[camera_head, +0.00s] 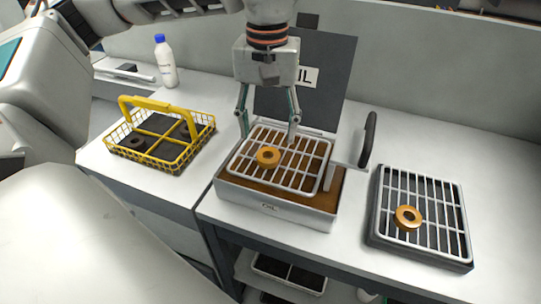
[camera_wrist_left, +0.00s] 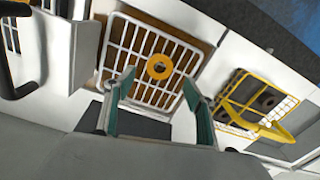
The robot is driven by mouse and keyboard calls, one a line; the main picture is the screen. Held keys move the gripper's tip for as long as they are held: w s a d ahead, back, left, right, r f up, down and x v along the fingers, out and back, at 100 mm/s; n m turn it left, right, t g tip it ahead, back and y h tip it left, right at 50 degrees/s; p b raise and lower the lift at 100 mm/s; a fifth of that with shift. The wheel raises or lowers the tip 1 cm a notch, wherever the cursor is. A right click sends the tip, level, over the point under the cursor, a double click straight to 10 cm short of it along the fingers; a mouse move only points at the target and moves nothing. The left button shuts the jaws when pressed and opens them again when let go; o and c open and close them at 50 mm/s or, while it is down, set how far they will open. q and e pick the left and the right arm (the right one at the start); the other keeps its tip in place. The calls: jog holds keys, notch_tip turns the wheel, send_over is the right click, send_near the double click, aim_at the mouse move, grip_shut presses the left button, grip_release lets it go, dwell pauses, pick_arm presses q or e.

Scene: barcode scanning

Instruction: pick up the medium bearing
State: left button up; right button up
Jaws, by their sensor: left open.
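A gold ring-shaped bearing (camera_head: 268,157) lies on the white wire rack (camera_head: 316,164) over the oil tray. It also shows in the left wrist view (camera_wrist_left: 160,67). Another gold bearing (camera_head: 408,217) lies on the right rack (camera_head: 451,247). Dark rings (camera_head: 137,142) sit in the yellow basket (camera_head: 172,166). I cannot tell for sure which bearing is the medium one. My left gripper (camera_head: 268,138) is open and empty, pointing down above the oil tray's rack; its fingers (camera_wrist_left: 158,79) are spread wide, with the gold bearing beyond them. My right gripper is not in view.
The oil tray (camera_head: 268,208) has a raised dark lid (camera_head: 322,75) behind it and a dark upright handle (camera_head: 368,139) at its right. A white bottle with a blue cap (camera_head: 165,64) stands at the back left. Bare counter lies behind the right rack.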

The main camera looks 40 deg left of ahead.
aim_at(268, 155)
pick_arm(q)
notch_tip(268, 155, down, 6)
jog(key=shift+f+b, duration=0.1)
jog(key=shift+b, duration=0.25)
jog(key=c, duration=1.4)
notch_tip(268, 155, up, 20)
jog(key=p, duration=0.3)
jog(key=shift+p, duration=0.3)
